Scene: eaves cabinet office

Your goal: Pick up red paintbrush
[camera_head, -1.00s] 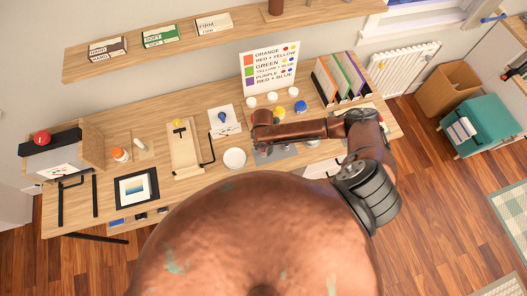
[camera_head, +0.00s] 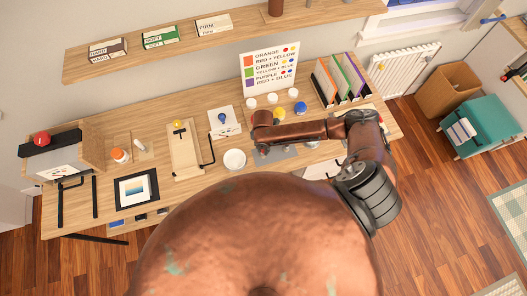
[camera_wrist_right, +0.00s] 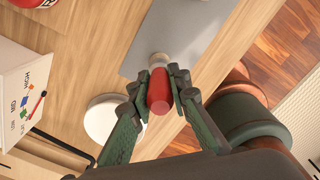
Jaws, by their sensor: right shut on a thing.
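The red paintbrush (camera_wrist_right: 158,92) shows in the right wrist view as a short, thick red handle with a pale collar at its far end. My right gripper (camera_wrist_right: 153,96) is shut on it, one finger at each side. The grey mat (camera_wrist_right: 180,38) lies beyond and below it. The gap between brush and mat is hard to judge. In the head view my right gripper (camera_head: 262,152) is over the desk beside the mat, mostly hidden under its own arm, and I cannot make out the brush there. My left gripper is not in view.
A white round dish (camera_head: 235,159) stands just left of my right gripper. White, yellow and blue pots (camera_head: 301,108) stand behind it, before the colour chart (camera_head: 269,66). A wooden stand (camera_head: 184,153) is further left. Upright folders (camera_head: 340,77) are at the right.

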